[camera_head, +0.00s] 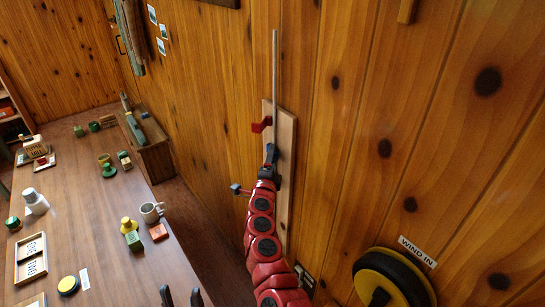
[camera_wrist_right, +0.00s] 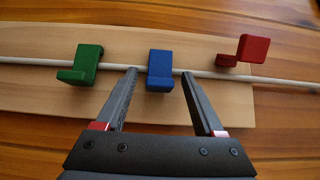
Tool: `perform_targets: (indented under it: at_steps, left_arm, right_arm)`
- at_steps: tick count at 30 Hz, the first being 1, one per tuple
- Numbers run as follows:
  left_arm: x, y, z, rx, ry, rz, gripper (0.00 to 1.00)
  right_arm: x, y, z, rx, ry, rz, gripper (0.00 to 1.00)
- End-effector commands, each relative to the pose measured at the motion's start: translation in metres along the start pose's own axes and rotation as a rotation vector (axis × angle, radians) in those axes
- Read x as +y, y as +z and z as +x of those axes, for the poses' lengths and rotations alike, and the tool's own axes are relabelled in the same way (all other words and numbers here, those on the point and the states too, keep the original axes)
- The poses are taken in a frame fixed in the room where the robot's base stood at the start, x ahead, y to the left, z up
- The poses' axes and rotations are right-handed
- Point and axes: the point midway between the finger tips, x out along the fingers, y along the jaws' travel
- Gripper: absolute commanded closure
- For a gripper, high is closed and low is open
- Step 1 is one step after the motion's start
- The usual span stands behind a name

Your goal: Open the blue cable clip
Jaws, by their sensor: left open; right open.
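The blue cable clip (camera_wrist_right: 160,66) sits on a pale wooden board (camera_wrist_right: 30,82), on the line of a thin white cable (camera_wrist_right: 120,66). My right gripper (camera_wrist_right: 160,74) is open, its fingers on either side of the blue clip; I cannot tell if they touch it. In the head view my right gripper (camera_head: 271,157) is at the wall board (camera_head: 286,130), and the blue clip is not distinguishable there. My left gripper (camera_head: 182,295) shows only as two dark, parted fingertips at the bottom edge.
A green clip (camera_wrist_right: 88,58) is left of the blue one. A red clip (camera_wrist_right: 252,48) is on the right, its block tilted out from the cable; it also shows in the head view (camera_head: 261,125). A table (camera_head: 75,205) with small objects stands left. A black-and-yellow reel (camera_head: 395,283) is at lower right.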

Motion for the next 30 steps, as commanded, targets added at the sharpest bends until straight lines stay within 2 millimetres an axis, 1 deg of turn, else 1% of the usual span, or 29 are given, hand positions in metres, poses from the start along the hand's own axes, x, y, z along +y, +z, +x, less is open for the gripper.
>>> perform_targets:
  at_steps: [4,12,13,17,18,20,21,23,24,25,30]
  left_arm:
    - [-0.0001,-0.0002,0.0015,0.0,0.0,0.0,0.46]
    - [-0.0001,-0.0003,0.0014,0.0,0.0,0.0,0.46]
    - [-0.0001,-0.0002,0.0014,0.0,0.0,0.0,0.46]
    - [-0.0001,-0.0003,0.0014,0.0,0.0,0.0,0.46]
    - [-0.0001,-0.0002,0.0014,0.0,0.0,0.0,0.46]
    - [-0.0001,-0.0003,0.0014,0.0,0.0,0.0,0.46]
    - [-0.0001,-0.0003,0.0014,0.0,0.0,0.0,0.46]
    - [-0.0001,-0.0003,0.0014,0.0,0.0,0.0,0.46]
    - [-0.0001,-0.0003,0.0014,0.0,0.0,0.0,0.46]
    - [-0.0001,-0.0003,0.0014,0.0,0.0,0.0,0.46]
    - [0.0001,0.0002,-0.0013,0.0,0.0,0.0,0.46]
  right_arm:
    - [0.0005,-0.0012,0.0062,0.002,0.001,-0.003,0.3]
    - [0.0012,-0.0021,0.0072,0.004,0.002,-0.001,0.3]
    - [0.0011,-0.0021,0.0072,0.004,0.002,-0.001,0.32]
    - [0.001,-0.0021,0.0072,0.004,0.002,-0.001,0.55]
    - [0.0009,-0.0021,0.0072,0.004,0.002,-0.001,0.62]
    - [0.0009,-0.0021,0.0072,0.004,0.002,-0.001,0.73]
    - [0.0009,-0.0022,0.0071,0.004,0.002,-0.001,0.8]
    - [0.0009,-0.0021,0.0071,0.004,0.002,-0.001,0.91]
    - [0.0008,-0.0022,0.0071,0.005,0.002,-0.001,0.98]
    - [0.0008,-0.0022,0.0072,0.005,0.002,-0.001,1.0]
    - [0.002,-0.0017,0.0074,0.009,0.002,-0.001,1.0]
